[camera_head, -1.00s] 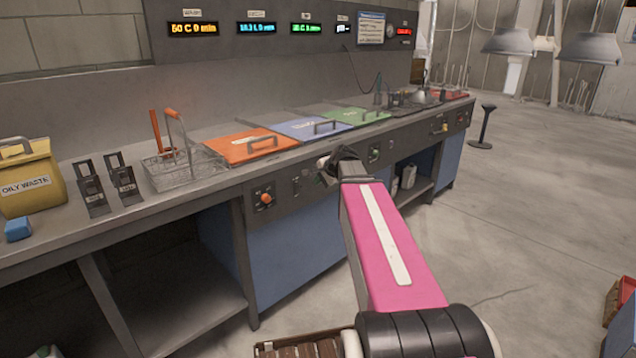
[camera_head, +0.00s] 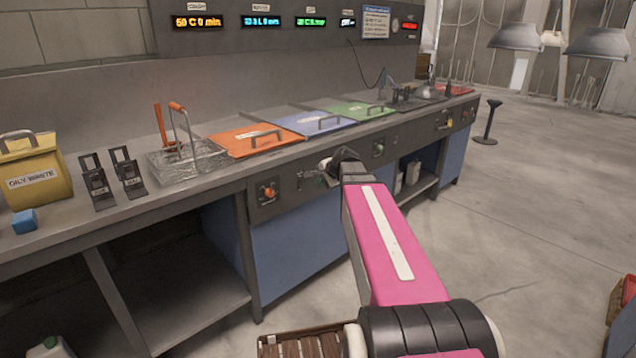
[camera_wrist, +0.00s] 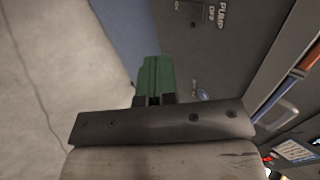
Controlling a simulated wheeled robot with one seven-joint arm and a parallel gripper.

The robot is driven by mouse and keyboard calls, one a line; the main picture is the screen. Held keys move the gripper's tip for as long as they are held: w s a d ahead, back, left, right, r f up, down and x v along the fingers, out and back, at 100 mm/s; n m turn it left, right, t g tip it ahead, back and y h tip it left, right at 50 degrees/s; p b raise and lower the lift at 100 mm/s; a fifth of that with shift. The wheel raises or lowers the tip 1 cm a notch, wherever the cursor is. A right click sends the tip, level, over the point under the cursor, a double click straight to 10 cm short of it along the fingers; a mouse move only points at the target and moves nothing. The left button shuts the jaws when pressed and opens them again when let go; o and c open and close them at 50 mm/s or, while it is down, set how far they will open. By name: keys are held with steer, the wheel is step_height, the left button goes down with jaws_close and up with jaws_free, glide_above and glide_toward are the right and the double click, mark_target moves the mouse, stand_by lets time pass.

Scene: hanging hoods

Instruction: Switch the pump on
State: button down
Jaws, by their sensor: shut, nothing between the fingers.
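A grey control panel runs along the front of the bench. In the wrist view, a label with the word PUMP and what looks like OFF (camera_wrist: 214,14) is on it, turned sideways. A small metal toggle with a blue ring (camera_wrist: 200,94) shows to the right of my gripper (camera_wrist: 155,62). My gripper's green fingers are together with nothing between them, close to the panel. I cannot tell whether they touch it. In the head view, my gripper (camera_head: 312,178) is in front of the panel, mostly hidden by my wrist, and the pump switch cannot be made out.
Above are orange (camera_head: 240,148), blue and green lids with handles. A wire basket (camera_head: 185,160) and yellow waste bin (camera_head: 30,172) stand left.

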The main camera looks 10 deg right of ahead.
mark_target(302, 188)
steer(key=shift+w+a+r+x, duration=0.2)
steer(key=shift+w+r+x, duration=0.1)
steer(key=shift+x, duration=1.5)
steer(key=shift+w+a+r+x, duration=0.15)
steer(key=shift+w+r+x, duration=0.15)
steer(key=shift+x, duration=1.55)
steer(key=shift+w+a+r+x, duration=0.2)
steer(key=shift+w+r+x, duration=0.1)
steer(key=shift+x, duration=1.5)
steer(key=shift+w+a+f, duration=0.15)
steer(key=shift+w, duration=0.1)
steer(key=shift+s, duration=0.1)
steer(key=shift+r, duration=0.25)
